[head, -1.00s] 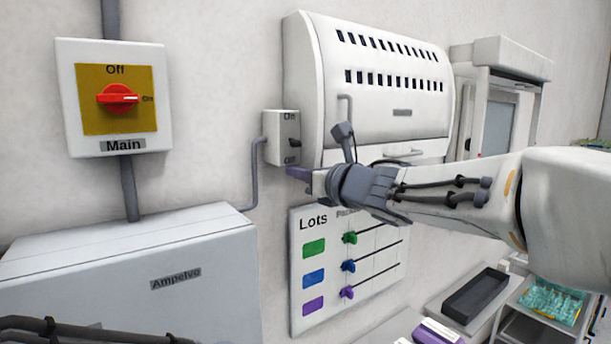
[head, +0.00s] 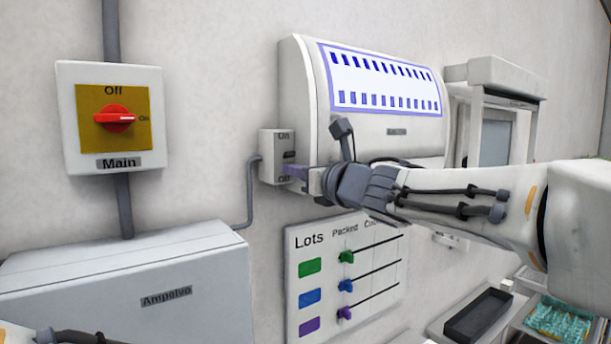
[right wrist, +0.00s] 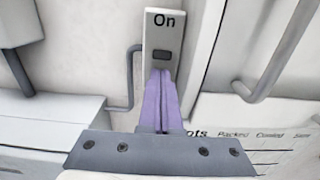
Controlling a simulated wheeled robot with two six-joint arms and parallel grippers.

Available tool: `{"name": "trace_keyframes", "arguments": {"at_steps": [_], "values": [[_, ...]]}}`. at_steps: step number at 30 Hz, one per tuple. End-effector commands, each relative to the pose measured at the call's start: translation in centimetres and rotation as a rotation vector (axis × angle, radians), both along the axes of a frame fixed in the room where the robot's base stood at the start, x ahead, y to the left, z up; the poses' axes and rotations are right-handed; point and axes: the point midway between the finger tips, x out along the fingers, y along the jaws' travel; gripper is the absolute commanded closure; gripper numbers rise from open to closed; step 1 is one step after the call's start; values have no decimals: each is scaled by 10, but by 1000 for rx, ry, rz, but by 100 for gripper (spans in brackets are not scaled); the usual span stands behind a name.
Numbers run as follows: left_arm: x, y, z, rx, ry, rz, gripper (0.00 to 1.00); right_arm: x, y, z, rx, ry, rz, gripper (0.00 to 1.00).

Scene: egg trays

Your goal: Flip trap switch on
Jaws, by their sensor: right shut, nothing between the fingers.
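The trap switch (head: 268,160) is a small white wall box marked On at the top and Off at the bottom. Its dark lever (head: 289,154) sits on the On side of the middle. The lever also shows below the On label in the right wrist view (right wrist: 161,56). My right gripper (head: 295,172) is shut and empty, its purple fingertips (right wrist: 160,90) just below the lever, over the lower part of the box; I cannot tell whether they touch it. The trap (head: 306,90), a white wall unit, has a lit front with blue slots. My left gripper is out of view.
A Main switch (head: 70,120) with a red knob hangs at left, above a white Ampelvo box (head: 120,275). A Lots board (head: 295,245) with sliders hangs below the switch. A dark tray (head: 478,315) lies at lower right.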

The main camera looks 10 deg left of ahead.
Motion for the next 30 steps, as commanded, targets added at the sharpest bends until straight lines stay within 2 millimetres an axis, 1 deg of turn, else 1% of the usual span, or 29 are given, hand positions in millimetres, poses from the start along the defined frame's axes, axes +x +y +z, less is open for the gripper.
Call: {"name": "trace_keyframes", "arguments": {"at_steps": [5,11,12,13,18,24,30], "values": [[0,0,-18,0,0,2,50,-3,-3,-14,1,-3,0,100],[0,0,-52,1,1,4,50,-11,-9,-40,7,-10,4,100],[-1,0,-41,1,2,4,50,-16,-15,-22,8,-15,2,100],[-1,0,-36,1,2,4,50,-21,-20,-14,8,-15,1,100],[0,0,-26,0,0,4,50,-44,-38,10,7,-13,4,100],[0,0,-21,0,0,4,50,-61,-53,28,6,-10,5,100],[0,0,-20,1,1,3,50,-68,-59,32,6,-7,6,100]]}}
